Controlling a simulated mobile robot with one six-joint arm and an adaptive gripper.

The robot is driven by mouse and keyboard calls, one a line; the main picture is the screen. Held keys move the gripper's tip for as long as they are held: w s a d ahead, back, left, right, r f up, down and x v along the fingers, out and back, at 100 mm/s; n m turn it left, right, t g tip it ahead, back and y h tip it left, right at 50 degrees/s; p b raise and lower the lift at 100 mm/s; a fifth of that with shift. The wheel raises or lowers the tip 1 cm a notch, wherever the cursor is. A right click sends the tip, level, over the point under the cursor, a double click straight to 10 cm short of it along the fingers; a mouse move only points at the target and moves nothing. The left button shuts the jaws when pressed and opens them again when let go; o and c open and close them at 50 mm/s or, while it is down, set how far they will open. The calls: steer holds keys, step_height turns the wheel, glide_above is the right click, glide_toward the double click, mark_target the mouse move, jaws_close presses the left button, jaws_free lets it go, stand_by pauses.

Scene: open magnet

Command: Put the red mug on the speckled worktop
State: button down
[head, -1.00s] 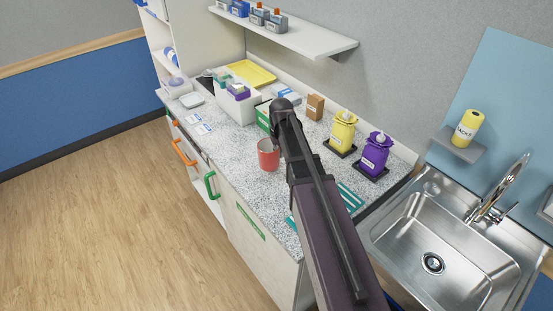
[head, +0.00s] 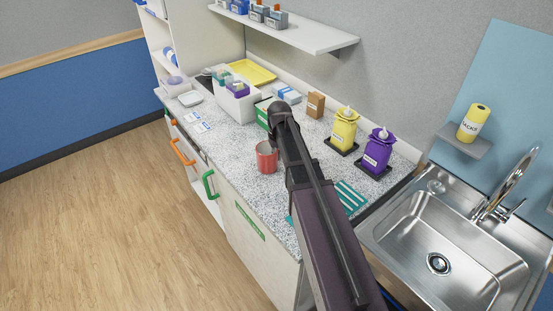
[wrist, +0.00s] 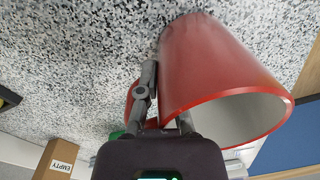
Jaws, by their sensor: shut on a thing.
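The red mug (head: 266,158) is at the speckled worktop (head: 232,142), near its front edge, and looks upright in the head view. In the wrist view the red mug (wrist: 215,75) fills the right half, its white inside showing. My gripper (wrist: 165,110) is shut on the mug at its handle side; the handle is partly hidden by the fingers. In the head view my arm hides the gripper's fingers. The mug's base appears at or very close to the speckled surface (wrist: 70,60); I cannot tell whether it touches.
A yellow bottle (head: 344,130) and a purple bottle (head: 378,152) stand on dark trays to the right. A brown box (head: 315,105), a green box (head: 262,112) and a white bin (head: 236,106) stand behind. The sink (head: 440,250) is at right. Worktop left of the mug is fairly clear.

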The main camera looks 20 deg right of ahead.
stand_by(0.3)
steer(key=c, duration=1.3)
jaws_free()
steer(key=shift+f, duration=0.15)
steer(key=o, duration=0.5)
steer(key=shift+r, duration=0.3)
step_height(320, 180, up, 12)
steer(key=p, duration=1.2)
steer(key=shift+d, duration=0.2)
steer(key=shift+f, duration=0.1)
steer(key=shift+s, duration=0.1)
steer(key=s+a, duration=0.2)
steer(key=s, duration=0.7)
steer(key=s+a, duration=0.2)
steer(key=s, duration=0.7)
steer(key=shift+s+m, duration=0.3)
steer(key=shift+s, duration=0.05)
